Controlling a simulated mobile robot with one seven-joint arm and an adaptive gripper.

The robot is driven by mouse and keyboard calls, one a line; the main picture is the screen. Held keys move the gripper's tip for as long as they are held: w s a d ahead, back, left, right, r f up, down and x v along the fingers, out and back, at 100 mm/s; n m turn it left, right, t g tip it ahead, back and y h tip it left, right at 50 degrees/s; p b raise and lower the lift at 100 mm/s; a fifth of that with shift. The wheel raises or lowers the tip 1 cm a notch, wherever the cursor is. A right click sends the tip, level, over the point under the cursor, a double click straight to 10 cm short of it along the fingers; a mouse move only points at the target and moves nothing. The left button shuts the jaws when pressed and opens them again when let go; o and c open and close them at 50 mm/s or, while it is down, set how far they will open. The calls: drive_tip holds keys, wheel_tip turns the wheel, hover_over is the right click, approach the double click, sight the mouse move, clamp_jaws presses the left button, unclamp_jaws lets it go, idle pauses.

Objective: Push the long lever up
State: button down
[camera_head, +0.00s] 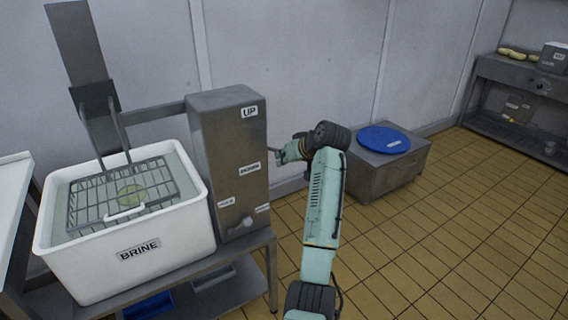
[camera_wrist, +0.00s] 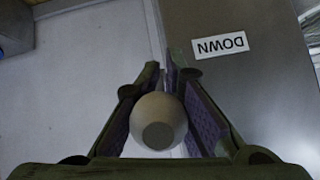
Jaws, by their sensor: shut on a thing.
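A grey metal box (camera_head: 228,160) stands on the bench, with an "UP" label near its top and a "DOWN" label (camera_head: 250,169) lower down. My gripper (camera_head: 281,154) is at the right side of this box, about level with the DOWN label. In the wrist view my gripper (camera_wrist: 160,90) is shut on a pale rounded knob (camera_wrist: 158,122), which sits between the two finger pads. The knob appears to be the end of the long lever; the lever's rod is mostly hidden behind the knob and fingers. The DOWN label also shows upside down in the wrist view (camera_wrist: 220,45).
A white brine tub (camera_head: 130,245) with a wire basket (camera_head: 122,196) stands left of the box. A small knob (camera_head: 240,226) is low on the box front. A low metal cabinet with a blue lid (camera_head: 384,139) is behind my arm. The tiled floor at right is clear.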

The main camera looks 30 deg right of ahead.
sight(275, 150)
drive_tip(key=r+g, duration=0.1)
drive_tip(key=w+r+g, duration=0.1)
drive_tip(key=r, duration=0.1)
drive_tip(key=shift+d+r, duration=0.15)
drive_tip(key=shift+r, duration=0.05)
drive_tip(key=shift+w+r+g, duration=0.7)
drive_tip(key=shift+r+g, duration=0.3)
drive_tip(key=shift+r, duration=0.05)
drive_tip(key=c, duration=1.7)
unclamp_jaws()
drive_tip(key=shift+f, duration=0.1)
drive_tip(key=shift+o, duration=0.2)
drive_tip(key=a+v, duration=0.1)
drive_tip(key=v, duration=1.1)
drive_tip(key=shift+d, duration=0.3)
drive_tip(key=shift+w, duration=0.15)
